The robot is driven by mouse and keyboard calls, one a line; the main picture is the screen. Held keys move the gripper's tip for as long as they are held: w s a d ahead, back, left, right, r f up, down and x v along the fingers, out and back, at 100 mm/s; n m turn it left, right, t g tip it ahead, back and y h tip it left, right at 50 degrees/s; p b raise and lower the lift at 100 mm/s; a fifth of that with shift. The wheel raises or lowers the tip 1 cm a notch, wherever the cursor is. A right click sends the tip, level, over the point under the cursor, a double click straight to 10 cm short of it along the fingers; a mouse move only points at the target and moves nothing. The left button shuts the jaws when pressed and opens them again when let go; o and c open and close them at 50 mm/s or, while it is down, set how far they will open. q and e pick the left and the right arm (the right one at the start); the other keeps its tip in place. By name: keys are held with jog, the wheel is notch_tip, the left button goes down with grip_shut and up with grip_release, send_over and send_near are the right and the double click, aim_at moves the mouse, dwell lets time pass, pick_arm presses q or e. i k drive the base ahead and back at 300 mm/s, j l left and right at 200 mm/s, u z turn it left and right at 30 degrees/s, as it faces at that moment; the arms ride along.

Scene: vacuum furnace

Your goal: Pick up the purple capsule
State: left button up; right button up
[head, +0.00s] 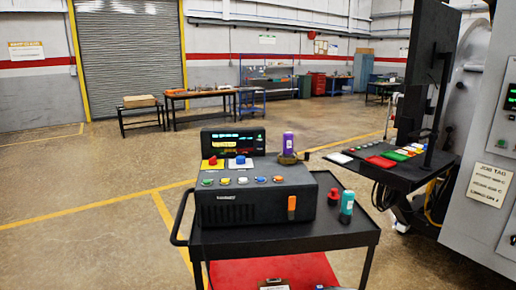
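The purple capsule (289,142) is a small upright cylinder with a pale label. It stands in a dark brownish holder (290,158) at the back right of the black control box (254,205), on top of the black cart (340,237). A teal capsule (347,205) with a white label and a red knob-like piece (333,196) stand on the cart to the right of the box. Neither of my grippers shows in the head view.
A small display (233,141) stands behind the box's coloured buttons (242,180). The floor left of the cart is clear.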

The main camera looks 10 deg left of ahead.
aim_at(288, 137)
jog(key=i+l+u, duration=0.2)
jog(key=l+u, duration=0.2)
jog(key=i+l+u, duration=0.2)
jog(key=u, duration=0.15)
jog(key=i+l+u, duration=0.1)
jog(key=l+u, duration=0.3)
jog(key=l, duration=0.15)
jog(key=i+l+u, duration=0.2)
jog(key=l, duration=1.05)
jog(key=l+u, duration=0.25)
jog(key=l, duration=0.95)
